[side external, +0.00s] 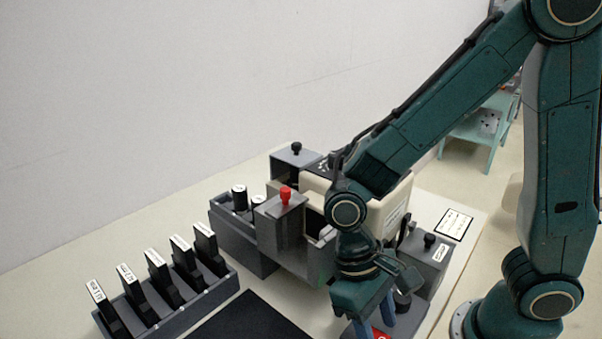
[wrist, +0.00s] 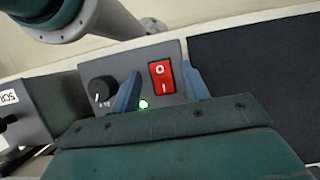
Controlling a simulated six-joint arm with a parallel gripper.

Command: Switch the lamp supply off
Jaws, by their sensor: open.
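The lamp supply looks to be the grey panel box (wrist: 176,50) under my gripper; no name shows on it. It has a red rocker switch (wrist: 162,82) marked O and I, a black knob (wrist: 103,90) and a bright green-ringed light (wrist: 144,104). Which rocker end is pressed I cannot tell. My gripper (wrist: 161,70) is open, with one blue finger on each side of the switch and nothing between them but the switch in view. In the side view my gripper (side external: 380,312) points down over the box, and a bit of the red switch (side external: 381,334) shows. Contact is unclear.
A dark mat (side external: 250,318) lies left of the box. A rack (side external: 172,313) of several labelled black pieces stands farther left. Behind are a grey unit with a red knob (side external: 286,195) and a cream housing (side external: 316,184). A grey box with a black knob (side external: 430,240) stands right.

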